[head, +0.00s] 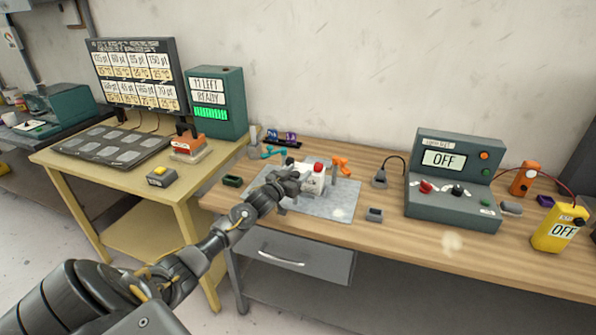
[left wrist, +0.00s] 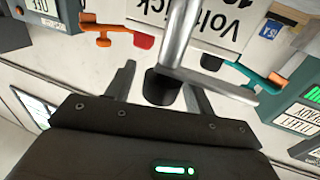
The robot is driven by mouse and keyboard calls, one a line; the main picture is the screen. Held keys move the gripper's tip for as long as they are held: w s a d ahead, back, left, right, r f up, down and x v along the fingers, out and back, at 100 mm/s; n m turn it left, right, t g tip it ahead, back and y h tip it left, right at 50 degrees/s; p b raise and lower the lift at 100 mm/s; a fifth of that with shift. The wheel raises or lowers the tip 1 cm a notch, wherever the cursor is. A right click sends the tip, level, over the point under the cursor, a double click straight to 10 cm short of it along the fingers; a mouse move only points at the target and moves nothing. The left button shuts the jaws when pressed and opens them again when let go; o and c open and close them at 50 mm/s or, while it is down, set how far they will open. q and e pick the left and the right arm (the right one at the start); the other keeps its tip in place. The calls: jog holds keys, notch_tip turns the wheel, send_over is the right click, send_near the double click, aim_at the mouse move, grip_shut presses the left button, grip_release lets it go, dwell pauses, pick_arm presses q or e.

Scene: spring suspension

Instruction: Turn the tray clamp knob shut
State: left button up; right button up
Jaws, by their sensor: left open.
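In the left wrist view a black knob (left wrist: 161,86) at the end of a metal rod (left wrist: 181,35) appears between my two open fingers; it looks like the clamp knob. A metal crossbar (left wrist: 215,83) runs right from it. I cannot tell whether the fingers touch the knob. My left gripper (head: 291,178) is over the grey mat (head: 335,208) in the head view, beside a white box with a red top (head: 315,180), and hides the knob there. The left gripper also fills the lower left wrist view (left wrist: 160,92). My right gripper is not in view.
An orange lever clamp (head: 341,163) stands right of the white box and a teal one (head: 268,152) behind my gripper. A grey control box (head: 455,180) reading OFF stands right.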

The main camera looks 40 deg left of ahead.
pick_arm(q)
jog(key=shift+w, duration=0.4)
jog(key=shift+c, duration=0.3)
jog(key=shift+s, duration=0.1)
grip_shut()
